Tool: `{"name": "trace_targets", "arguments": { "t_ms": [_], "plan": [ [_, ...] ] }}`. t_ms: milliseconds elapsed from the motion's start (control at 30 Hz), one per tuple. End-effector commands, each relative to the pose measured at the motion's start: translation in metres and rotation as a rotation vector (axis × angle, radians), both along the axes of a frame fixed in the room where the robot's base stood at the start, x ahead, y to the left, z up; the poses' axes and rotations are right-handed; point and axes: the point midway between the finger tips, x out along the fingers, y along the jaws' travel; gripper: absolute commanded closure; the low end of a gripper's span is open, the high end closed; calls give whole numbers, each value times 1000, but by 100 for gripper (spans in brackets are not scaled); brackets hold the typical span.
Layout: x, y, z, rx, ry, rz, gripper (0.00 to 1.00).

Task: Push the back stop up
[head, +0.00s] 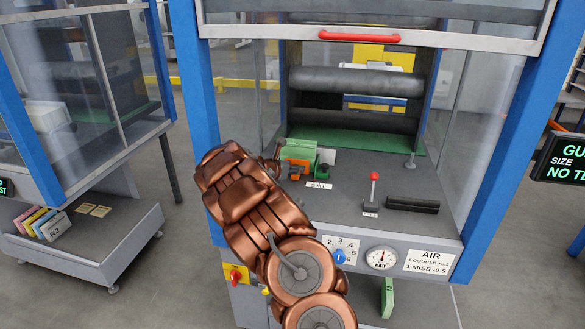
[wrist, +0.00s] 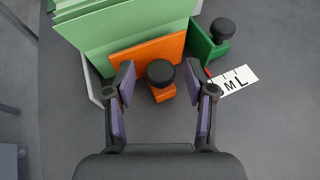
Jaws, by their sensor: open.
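My gripper (wrist: 160,84) is open in the wrist view, its two fingers on either side of a black round knob (wrist: 160,73) on an orange stop (wrist: 146,50). I cannot tell whether a finger touches the knob. The orange stop's upright plate stands against a stack of green sheets (wrist: 120,30). To its right is a green stop (wrist: 203,50) with its own black knob (wrist: 223,28), beside a white S M L scale (wrist: 234,81). Which of the two is the back stop is not labelled. In the head view my arm partly hides the orange stop (head: 297,166).
In the head view, a red-knobbed lever (head: 374,178) and a black bar (head: 412,205) stand on the grey deck to the right. Dark rollers (head: 355,82) lie behind. Blue posts (head: 192,75) and a raised glass guard with a red handle (head: 360,37) frame the opening.

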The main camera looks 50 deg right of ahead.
Motion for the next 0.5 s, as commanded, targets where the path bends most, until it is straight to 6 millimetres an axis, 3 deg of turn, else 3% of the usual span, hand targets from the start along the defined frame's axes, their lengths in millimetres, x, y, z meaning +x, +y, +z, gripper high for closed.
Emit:
{"name": "trace_targets", "arguments": {
  "t_ms": [167, 500],
  "plan": [
    [0, 16, 6, 0, 0, 2, 45],
    [-2, 68, 28, -1, 0, 2, 45]
  ]
}}
